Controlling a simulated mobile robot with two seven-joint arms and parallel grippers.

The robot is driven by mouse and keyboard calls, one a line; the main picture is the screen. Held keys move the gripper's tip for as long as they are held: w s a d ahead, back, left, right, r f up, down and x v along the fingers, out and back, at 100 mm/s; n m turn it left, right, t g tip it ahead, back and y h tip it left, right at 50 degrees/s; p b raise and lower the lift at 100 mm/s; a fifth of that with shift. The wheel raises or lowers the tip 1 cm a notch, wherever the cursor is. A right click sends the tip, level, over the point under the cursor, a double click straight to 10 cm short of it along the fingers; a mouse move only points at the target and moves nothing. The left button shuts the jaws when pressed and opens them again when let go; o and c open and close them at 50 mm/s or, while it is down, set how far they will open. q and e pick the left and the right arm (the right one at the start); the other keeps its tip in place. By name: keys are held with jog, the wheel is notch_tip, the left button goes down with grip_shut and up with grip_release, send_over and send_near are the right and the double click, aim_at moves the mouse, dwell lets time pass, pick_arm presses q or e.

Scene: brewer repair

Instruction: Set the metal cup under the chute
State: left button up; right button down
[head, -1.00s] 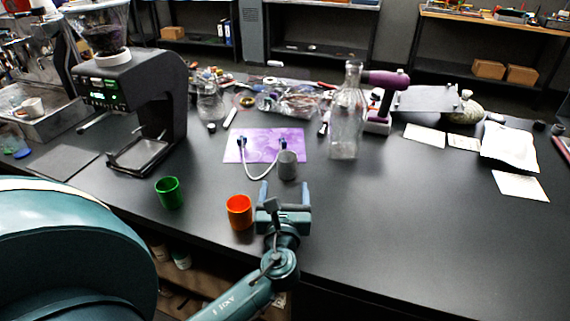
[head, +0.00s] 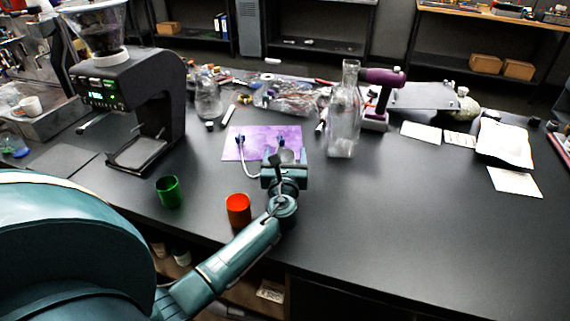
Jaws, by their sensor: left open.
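The grey metal cup (head: 287,156) stands at the lower right edge of the purple mat, mostly hidden behind my left gripper. My left gripper (head: 285,160) is open, with its fingers to either side of the cup; I cannot tell whether they touch it. The black coffee grinder (head: 120,75) with a lit green display stands at the left of the table. Its chute is hard to make out; a tray lies at the foot of the grinder. My right gripper is not in view.
An orange cup (head: 238,210) stands close left of my left arm, and a green cup (head: 169,191) farther left. A glass bottle (head: 343,115) stands right of the purple mat (head: 240,137), which has a white cable on it. The table's right front is clear.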

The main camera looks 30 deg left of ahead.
pick_arm(q)
jog(key=shift+c, duration=0.2)
jog(key=c, duration=1.1)
